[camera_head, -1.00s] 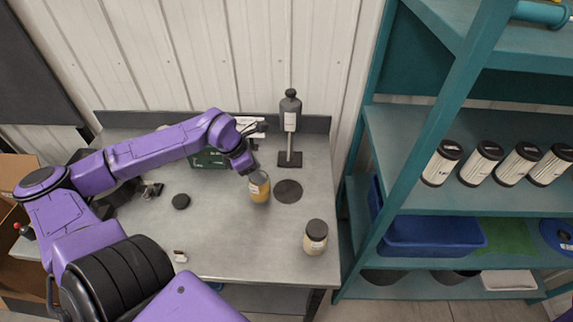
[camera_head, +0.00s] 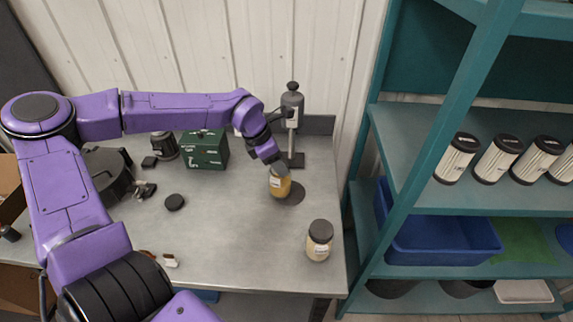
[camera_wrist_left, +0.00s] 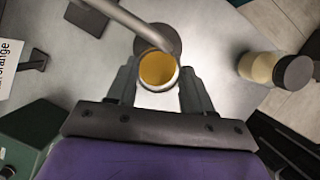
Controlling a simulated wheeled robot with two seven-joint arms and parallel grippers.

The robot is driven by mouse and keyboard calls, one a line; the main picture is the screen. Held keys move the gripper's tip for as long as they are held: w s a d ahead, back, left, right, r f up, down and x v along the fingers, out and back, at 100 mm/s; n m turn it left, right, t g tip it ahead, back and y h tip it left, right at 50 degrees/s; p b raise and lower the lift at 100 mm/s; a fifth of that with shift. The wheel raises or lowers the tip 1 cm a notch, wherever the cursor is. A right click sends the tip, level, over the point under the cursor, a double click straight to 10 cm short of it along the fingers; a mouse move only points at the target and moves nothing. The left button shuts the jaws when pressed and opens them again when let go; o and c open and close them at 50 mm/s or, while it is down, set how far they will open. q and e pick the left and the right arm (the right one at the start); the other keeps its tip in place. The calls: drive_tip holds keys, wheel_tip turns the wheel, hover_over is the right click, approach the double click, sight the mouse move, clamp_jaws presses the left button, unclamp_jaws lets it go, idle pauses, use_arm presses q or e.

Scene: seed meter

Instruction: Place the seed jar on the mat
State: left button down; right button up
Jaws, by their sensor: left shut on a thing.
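The seed jar (camera_head: 279,185) is an open clear jar with yellow-orange contents. My left gripper (camera_head: 272,163) is shut on it near its top. The wrist view looks down into the jar (camera_wrist_left: 157,70) between the fingers (camera_wrist_left: 157,84). The mat (camera_head: 294,195) is a dark grey disc on the table. The jar overlaps the mat's left part in the head view, and the mat (camera_wrist_left: 168,36) shows just beyond the jar in the wrist view. I cannot tell whether the jar touches the mat. My right gripper is not in view.
A grey dispenser (camera_head: 292,108) on a post stands behind the mat, close to my gripper. A lidded jar (camera_head: 319,241) stands front right. A black disc (camera_head: 174,202) and green box (camera_head: 206,149) are on the left.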

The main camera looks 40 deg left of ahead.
sight(287, 164)
use_arm(q)
drive_tip(key=shift+w+d+f+p, duration=0.3)
drive_tip(key=shift+w+d, duration=0.15)
drive_tip(key=shift+w, duration=0.1)
drive_tip(key=shift+w+d+f+p, duration=0.3)
drive_tip(key=shift+w+d, duration=0.15)
drive_tip(key=shift+w, duration=0.1)
drive_tip(key=shift+f, duration=0.15)
drive_tip(key=shift+s+a+f, duration=0.1)
drive_tip(key=shift+a+f, duration=0.05)
drive_tip(key=shift+c, duration=2.3)
unclamp_jaws()
drive_tip(key=v, duration=1.2)
